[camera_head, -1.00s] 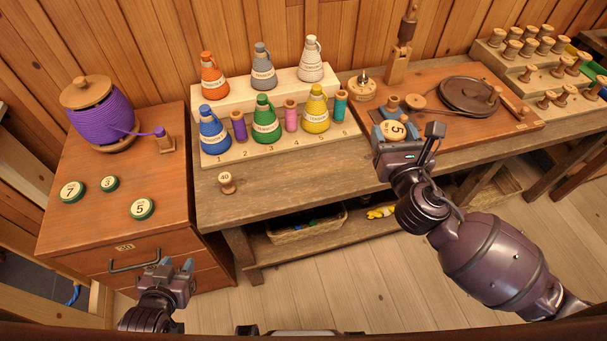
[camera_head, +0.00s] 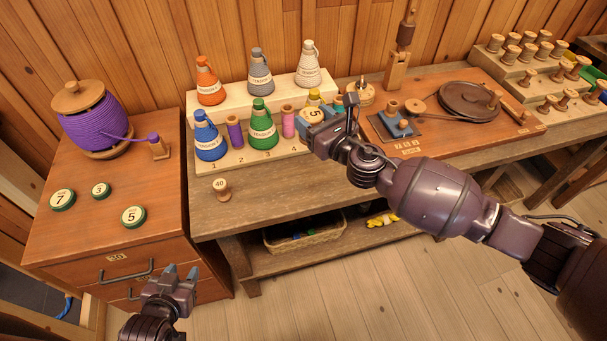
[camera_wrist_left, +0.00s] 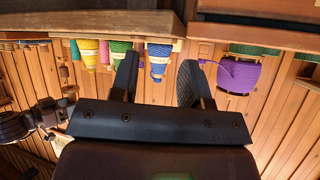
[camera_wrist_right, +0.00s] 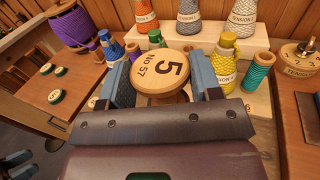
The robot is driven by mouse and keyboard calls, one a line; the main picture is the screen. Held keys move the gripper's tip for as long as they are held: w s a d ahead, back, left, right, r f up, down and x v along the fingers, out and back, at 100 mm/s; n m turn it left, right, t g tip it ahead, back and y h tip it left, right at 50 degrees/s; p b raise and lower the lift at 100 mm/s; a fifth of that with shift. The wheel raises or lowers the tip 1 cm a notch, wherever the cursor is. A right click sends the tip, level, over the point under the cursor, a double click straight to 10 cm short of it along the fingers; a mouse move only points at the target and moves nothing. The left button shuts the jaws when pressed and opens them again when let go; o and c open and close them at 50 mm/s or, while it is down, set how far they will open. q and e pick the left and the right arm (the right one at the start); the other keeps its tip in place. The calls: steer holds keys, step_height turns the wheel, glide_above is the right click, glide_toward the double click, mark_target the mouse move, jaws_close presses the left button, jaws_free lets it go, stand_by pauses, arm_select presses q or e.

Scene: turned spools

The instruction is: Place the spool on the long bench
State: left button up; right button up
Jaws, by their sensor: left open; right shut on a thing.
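The right wrist view shows the spool (camera_wrist_right: 160,72) between the two fingers, top facing the camera. It is held over the front right part of the cone rack on the long bench (camera_head: 290,181). Whether it touches anything below is hidden. A small spool marked 40 (camera_head: 221,188) stands on the bench's front left. My left gripper (camera_head: 180,275) is open and empty, low in front of the drawer cabinet.
The cone rack (camera_head: 240,158) carries several coloured thread cones and small spools. The cabinet (camera_head: 97,230) at left holds a purple thread ball (camera_head: 100,125) and numbered green discs. A winder board (camera_head: 455,118) stands at right. The bench front between spool 40 and the board is clear.

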step_height(320, 180, down, 17)
steer(key=b, duration=0.9)
steer(key=shift+f, duration=0.25)
steer(key=shift+r, duration=0.3)
steer(key=shift+f, duration=0.3)
steer(key=o, duration=0.8)
arm_select(q)
step_height(320, 180, down, 10)
steer(key=shift+s+d+g, duration=0.15)
steer(key=shift+d+g, duration=0.1)
steer(key=shift+g, duration=0.15)
arm_select(e)
steer(key=shift+o, duration=0.6)
steer(key=shift+r, duration=0.1)
